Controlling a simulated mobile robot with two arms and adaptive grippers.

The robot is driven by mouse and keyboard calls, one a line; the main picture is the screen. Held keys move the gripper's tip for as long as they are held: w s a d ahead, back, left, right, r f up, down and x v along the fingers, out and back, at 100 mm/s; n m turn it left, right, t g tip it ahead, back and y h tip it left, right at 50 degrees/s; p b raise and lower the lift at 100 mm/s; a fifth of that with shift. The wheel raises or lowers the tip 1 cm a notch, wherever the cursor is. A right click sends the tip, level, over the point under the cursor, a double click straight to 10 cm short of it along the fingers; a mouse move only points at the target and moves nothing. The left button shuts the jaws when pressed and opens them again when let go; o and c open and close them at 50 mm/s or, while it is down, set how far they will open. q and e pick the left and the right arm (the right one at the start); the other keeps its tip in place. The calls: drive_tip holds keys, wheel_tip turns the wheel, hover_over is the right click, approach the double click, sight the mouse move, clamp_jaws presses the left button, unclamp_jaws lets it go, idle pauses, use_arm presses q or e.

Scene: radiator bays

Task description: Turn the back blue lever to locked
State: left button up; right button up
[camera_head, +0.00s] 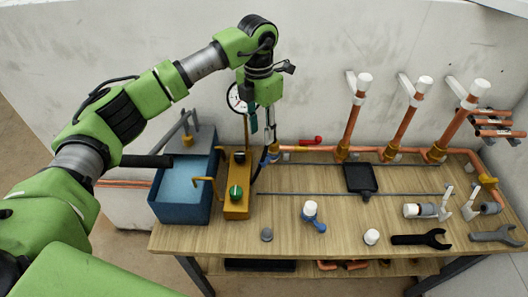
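My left gripper (267,128) hangs pointing down at the back left of the workbench, in front of the pressure gauge. Its fingers are small and overlap the pipework, so I cannot tell whether they are open or shut. A blue part (265,159), seemingly the back blue lever, shows just below the gripper beside a brass valve fitting (274,150). The gripper and nearby parts partly hide it, and its lever position is unclear. I cannot tell whether the gripper touches it. My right gripper is not in view.
A red lever (311,140) lies right of the gripper. A yellow pump unit (237,205) and blue water tank (181,207) stand left. A blue-handled valve with a white cap (314,217) lies in front. Copper pipes (352,127) rise at the back.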

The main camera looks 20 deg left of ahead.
sight(263, 160)
use_arm(q)
drive_tip(key=f, duration=0.2)
drive_tip(key=f+p, duration=0.1)
drive_tip(key=shift+s+d+f, duration=0.1)
drive_tip(key=shift+s+f, duration=0.1)
drive_tip(key=shift+f, duration=0.15)
wheel_tip(263, 160, down, 2)
drive_tip(key=shift+w+f+p, duration=0.1)
drive_tip(key=shift+w+p, duration=0.05)
drive_tip(key=shift+p, duration=0.35)
wheel_tip(263, 160, down, 4)
drive_tip(key=shift+w+d+f+p, duration=0.1)
drive_tip(key=shift+w+p, duration=0.05)
drive_tip(key=shift+p, duration=0.45)
drive_tip(key=shift+f, duration=0.65)
drive_tip(key=c, duration=0.9)
clamp_jaws()
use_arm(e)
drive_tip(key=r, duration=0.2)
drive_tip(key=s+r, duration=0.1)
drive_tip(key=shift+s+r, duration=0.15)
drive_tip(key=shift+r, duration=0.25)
